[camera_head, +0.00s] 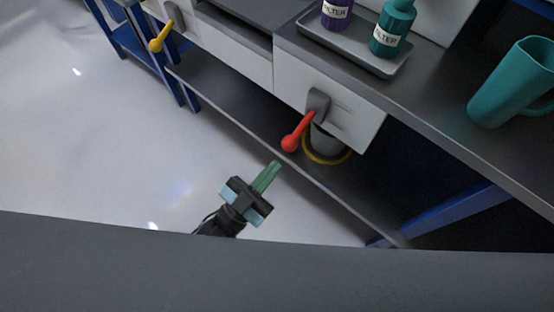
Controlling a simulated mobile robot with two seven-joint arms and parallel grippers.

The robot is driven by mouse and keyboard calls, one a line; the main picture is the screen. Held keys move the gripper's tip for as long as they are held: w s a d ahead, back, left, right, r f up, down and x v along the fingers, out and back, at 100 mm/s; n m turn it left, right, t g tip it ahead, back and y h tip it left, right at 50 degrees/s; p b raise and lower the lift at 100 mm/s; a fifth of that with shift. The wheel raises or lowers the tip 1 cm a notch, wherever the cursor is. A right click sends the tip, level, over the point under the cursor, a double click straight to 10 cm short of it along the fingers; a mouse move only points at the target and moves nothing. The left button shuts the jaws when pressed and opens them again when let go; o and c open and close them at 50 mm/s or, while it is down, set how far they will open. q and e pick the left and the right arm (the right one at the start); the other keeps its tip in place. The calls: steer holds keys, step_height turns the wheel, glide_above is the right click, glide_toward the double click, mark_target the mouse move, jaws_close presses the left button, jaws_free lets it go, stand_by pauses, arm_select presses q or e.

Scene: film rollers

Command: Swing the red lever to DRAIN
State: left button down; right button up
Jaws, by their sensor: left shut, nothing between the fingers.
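The red lever (299,132) is on the front of a white cabinet (345,121), mounted on a dark grey pivot block (318,102). Its round knob end points down and to the left. My left gripper (268,176) is below and to the left of the lever, apart from it. Its green fingers are shut together and empty. I cannot read any DRAIN mark near the lever. My right gripper is not in view.
A yellow lever (162,35) sits on another white unit at upper left. A grey bucket with a yellow ring (340,158) stands on the lower shelf (225,100) behind the red lever. Bottles on a tray (345,48) and a teal mug (508,86) stand above. Open floor lies left.

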arm_select(q)
steer(key=f, duration=0.1)
steer(key=s+a+f, duration=0.1)
steer(key=f, duration=0.1)
steer(key=a+f+b, duration=0.1)
steer(key=f, duration=0.1)
steer(key=shift+s, duration=0.4)
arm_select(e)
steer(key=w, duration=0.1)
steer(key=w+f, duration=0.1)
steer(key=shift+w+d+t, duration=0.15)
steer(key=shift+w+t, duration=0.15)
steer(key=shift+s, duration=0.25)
